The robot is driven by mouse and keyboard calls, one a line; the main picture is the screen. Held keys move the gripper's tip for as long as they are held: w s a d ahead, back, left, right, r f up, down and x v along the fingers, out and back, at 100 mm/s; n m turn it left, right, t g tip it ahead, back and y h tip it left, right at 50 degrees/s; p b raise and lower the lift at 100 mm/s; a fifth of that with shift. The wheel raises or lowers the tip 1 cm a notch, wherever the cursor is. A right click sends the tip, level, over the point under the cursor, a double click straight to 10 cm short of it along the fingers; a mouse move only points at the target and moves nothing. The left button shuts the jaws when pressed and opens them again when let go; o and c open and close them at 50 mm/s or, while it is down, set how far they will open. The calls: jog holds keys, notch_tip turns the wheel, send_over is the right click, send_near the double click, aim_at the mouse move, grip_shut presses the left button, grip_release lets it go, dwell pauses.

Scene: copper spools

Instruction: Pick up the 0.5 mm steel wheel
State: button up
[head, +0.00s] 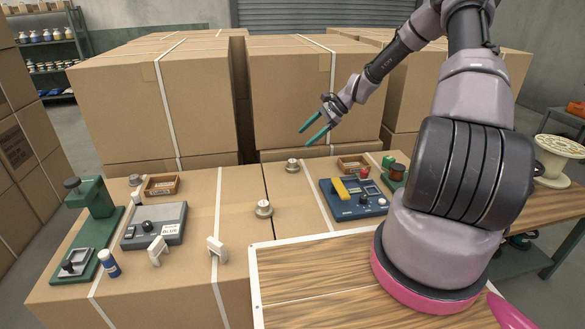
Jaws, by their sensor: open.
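Small pale metal pieces with round bases and knobs stand on the boxes: one near the middle (264,209), one farther back (292,165) and one at the back left (135,180). Any of these may be a steel wheel; no 0.5 mm marking is readable, so I cannot tell which is the one named. My gripper (308,126) has two teal fingers, spread apart with nothing between them. It is in the air above and beyond the box tops, apart from the metal pieces.
A green press (93,200), a grey device (155,226), two white stands (158,250) (217,249) and a blue bottle (109,263) are at left. A blue device (352,198) and wooden trays (161,186) (353,164) stand nearby. Tall cartons (290,100) rise behind.

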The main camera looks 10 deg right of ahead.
aim_at(293, 160)
jog(key=w+f+m+t+y, duration=0.1)
jog(key=f+m, duration=0.1)
jog(key=f, duration=0.2)
jog(key=w+d+f+m+t+y, duration=0.1)
jog(key=w+f+m, duration=0.1)
jog(key=f, duration=0.2)
jog(key=w+d+f+m+t+y, duration=0.1)
jog(key=w+f+m, duration=0.1)
jog(key=f+m, duration=0.1)
jog(key=shift+f+t+y, duration=0.3)
jog(key=shift+f, duration=0.15)
jog(key=x, duration=0.5)
jog(key=shift+w+f, duration=0.1)
jog(key=shift+f+x, duration=0.1)
jog(key=shift+x, duration=1.3)
jog(key=shift+f+x, duration=0.15)
jog(key=shift+x, duration=1.3)
grip_shut()
